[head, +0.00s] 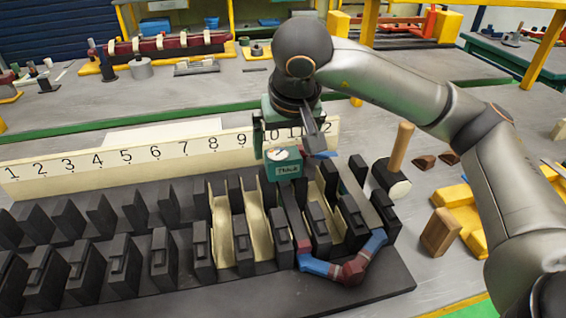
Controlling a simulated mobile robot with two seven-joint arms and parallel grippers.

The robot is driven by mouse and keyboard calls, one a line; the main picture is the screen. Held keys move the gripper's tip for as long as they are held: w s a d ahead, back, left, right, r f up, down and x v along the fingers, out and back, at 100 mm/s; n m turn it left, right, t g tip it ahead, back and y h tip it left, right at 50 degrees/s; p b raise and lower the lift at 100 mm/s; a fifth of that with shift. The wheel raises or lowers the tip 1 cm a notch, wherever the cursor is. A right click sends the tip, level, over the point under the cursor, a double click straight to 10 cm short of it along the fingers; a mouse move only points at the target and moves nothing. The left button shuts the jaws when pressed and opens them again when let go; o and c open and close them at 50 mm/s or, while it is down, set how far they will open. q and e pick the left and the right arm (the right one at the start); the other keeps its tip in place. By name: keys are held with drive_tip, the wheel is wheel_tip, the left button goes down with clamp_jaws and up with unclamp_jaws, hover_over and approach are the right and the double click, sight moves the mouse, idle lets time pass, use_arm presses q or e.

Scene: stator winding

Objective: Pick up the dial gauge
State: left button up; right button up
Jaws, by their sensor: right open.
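The dial gauge (283,163) looks like a small teal block with a pale round dial and a label on its front. It sits at the back of the black slotted stator block (95,300), in front of the numbered strip near 9 to 11. My right gripper (287,143) comes down from above, right at the gauge, with its fingers apart. The gripper hides the gauge's top and back, and I cannot tell whether the fingers touch it. My left gripper is not in view.
The white numbered strip (100,163) stands behind the slots. Cream liners (222,225) and a blue and red coil (345,268) occupy slots at the right. A mallet (400,150), wooden blocks (440,232) and yellow parts (465,215) lie to the right.

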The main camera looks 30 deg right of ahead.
sight(284, 155)
drive_tip(key=x, duration=0.4)
drive_tip(key=shift+w+d+f, duration=0.1)
drive_tip(key=shift+d+f, duration=0.05)
drive_tip(key=shift+f, duration=0.05)
drive_tip(key=shift+c, duration=0.2)
